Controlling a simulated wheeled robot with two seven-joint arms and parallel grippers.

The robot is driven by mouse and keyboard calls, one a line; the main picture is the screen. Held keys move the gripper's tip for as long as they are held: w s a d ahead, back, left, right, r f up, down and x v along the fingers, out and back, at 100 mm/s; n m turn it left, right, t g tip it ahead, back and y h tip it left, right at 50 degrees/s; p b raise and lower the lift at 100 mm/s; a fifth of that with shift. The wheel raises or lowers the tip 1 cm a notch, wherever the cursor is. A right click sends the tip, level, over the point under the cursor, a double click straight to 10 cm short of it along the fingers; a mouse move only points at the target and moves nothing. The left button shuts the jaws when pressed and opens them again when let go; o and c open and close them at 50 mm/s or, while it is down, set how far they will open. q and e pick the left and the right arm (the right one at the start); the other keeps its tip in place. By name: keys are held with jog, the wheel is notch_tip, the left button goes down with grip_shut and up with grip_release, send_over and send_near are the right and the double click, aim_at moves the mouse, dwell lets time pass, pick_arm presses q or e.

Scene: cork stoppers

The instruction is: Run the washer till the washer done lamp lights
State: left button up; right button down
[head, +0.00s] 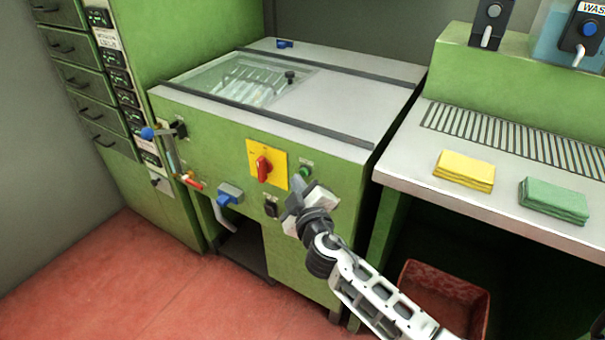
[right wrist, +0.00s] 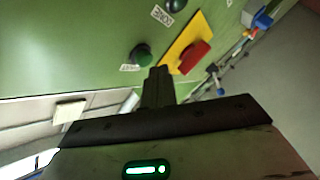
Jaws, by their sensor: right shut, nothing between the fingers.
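The washer (head: 340,160) is a green cabinet with a grey top and a glass window. On its front, a red rotary switch (head: 263,168) sits on a yellow plate; it also shows in the right wrist view (right wrist: 194,57). A green button (head: 305,171) is right of the plate and also shows in the right wrist view (right wrist: 141,54). A dark round lamp (right wrist: 175,4) beside a label that appears to read DONE looks unlit. My right gripper (head: 295,194) is shut and empty, in front of the panel near the green button; contact cannot be told. My left gripper is not in view.
A blue-handled valve (head: 228,194) and a lever with a blue ball (head: 147,133) stick out at the left of the washer front. On the right counter (head: 400,170) lie a yellow cloth (head: 464,169) and a green cloth (head: 554,200). A red bin (head: 440,285) stands below.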

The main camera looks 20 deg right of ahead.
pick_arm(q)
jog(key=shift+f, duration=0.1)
pick_arm(e)
jog(key=shift+s+a, duration=0.2)
jog(key=shift+a, duration=0.05)
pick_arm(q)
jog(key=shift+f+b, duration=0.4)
pick_arm(e)
jog(key=s+a, duration=0.1)
jog(key=a, duration=0.1)
jog(key=s+a, duration=0.1)
jog(key=s, duration=0.1)
jog(key=shift+a, duration=0.4)
